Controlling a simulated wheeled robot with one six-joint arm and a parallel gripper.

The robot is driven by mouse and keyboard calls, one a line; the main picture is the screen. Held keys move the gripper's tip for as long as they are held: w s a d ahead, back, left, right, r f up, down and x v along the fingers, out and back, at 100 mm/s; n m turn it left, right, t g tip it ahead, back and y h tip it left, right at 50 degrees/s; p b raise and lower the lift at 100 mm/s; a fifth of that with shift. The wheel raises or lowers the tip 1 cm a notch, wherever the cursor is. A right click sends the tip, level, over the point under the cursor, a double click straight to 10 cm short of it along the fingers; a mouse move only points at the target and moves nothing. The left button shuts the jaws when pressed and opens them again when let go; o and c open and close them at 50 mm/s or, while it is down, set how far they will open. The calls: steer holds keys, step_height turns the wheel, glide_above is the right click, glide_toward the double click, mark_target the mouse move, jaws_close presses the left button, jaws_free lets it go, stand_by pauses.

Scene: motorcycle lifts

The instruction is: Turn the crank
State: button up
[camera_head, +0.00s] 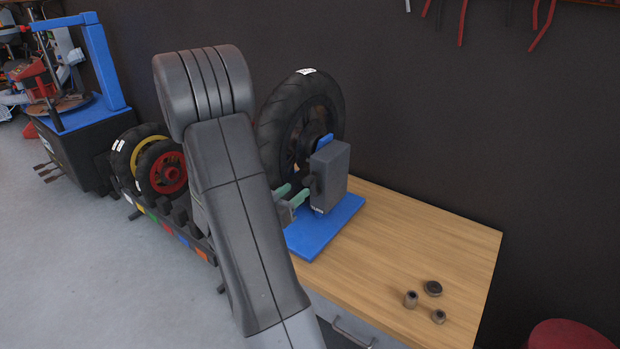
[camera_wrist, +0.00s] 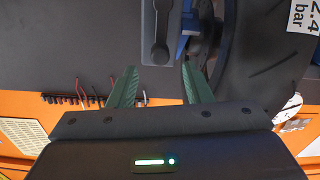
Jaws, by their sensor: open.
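The crank is a dark arm with a rounded knob on the side of a grey box (camera_head: 331,172) on the wheel stand. In the wrist view the crank (camera_wrist: 160,42) hangs down, its knob end at the level of my fingertips. In the head view the crank (camera_head: 310,186) is small and partly hidden. My gripper (camera_head: 297,193) has green fingers pointing at it from the left. In the wrist view my gripper (camera_wrist: 158,68) is open, one finger to each side of the knob. I cannot tell whether the knob is between the fingers or just beyond them.
A black tyre (camera_head: 330,97) stands upright on the stand beside the box, close to one finger. The blue base (camera_head: 335,222) rests on a wooden bench (camera_head: 440,240). Several small metal parts (camera_head: 411,299) lie at its front. Wheels (camera_head: 160,165) stand in a rack at left.

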mark_target(305, 183)
steer(key=p+x, duration=0.1)
steer(key=x, duration=0.7)
jaws_close()
